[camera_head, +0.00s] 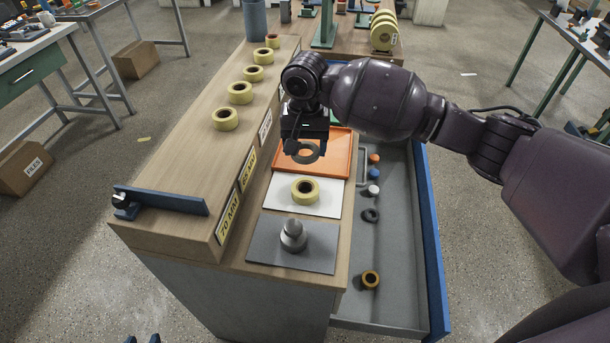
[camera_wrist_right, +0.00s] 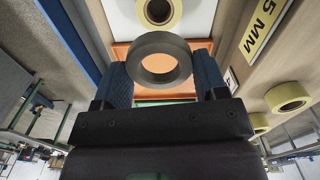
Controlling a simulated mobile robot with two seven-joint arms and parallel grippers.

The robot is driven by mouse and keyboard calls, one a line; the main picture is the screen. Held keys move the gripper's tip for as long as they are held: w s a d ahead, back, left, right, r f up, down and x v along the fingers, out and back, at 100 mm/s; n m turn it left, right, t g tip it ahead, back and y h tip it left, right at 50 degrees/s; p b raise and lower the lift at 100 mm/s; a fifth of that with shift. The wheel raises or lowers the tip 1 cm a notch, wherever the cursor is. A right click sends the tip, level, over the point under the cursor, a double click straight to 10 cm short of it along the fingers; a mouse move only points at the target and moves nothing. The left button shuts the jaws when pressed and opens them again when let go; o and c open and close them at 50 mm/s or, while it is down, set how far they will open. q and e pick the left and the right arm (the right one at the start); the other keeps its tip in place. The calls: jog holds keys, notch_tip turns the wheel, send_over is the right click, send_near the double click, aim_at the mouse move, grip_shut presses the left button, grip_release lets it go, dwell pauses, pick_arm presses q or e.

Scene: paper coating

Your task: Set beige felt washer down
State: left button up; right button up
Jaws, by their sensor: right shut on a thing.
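My right gripper (camera_head: 304,138) is above the orange tray (camera_head: 341,148), pointing down. It is shut on a thick dark grey ring (camera_head: 306,154), which also shows between its blue fingers in the right wrist view (camera_wrist_right: 186,52). Orange shows through the ring's hole. I cannot tell whether the ring touches the tray. The held ring looks grey, and I see no clearly beige washer. Only two blue fingertips of my left gripper (camera_head: 142,339) show at the bottom edge; they are apart with nothing between them.
In front of the tray, a white mat (camera_head: 334,205) bears a yellow tape roll (camera_head: 305,191). A grey mat (camera_head: 263,244) bears a metal weight (camera_head: 293,237). An open drawer (camera_head: 400,240) at right holds several small parts. A raised shelf (camera_head: 190,165) with several rolls borders the left.

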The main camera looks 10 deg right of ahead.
notch_tip(320, 180, down, 9)
jog(key=shift+f+b, duration=0.1)
jog(key=shift+b, duration=0.45)
jog(key=shift+f, duration=0.15)
pick_arm(q)
jog(key=shift+f, duration=0.65)
jog(key=shift+r, duration=0.1)
pick_arm(e)
jog(key=shift+f, duration=0.35)
jog(key=o, duration=0.9)
pick_arm(q)
jog(key=shift+w+r, duration=0.15)
jog(key=shift+w, duration=0.1)
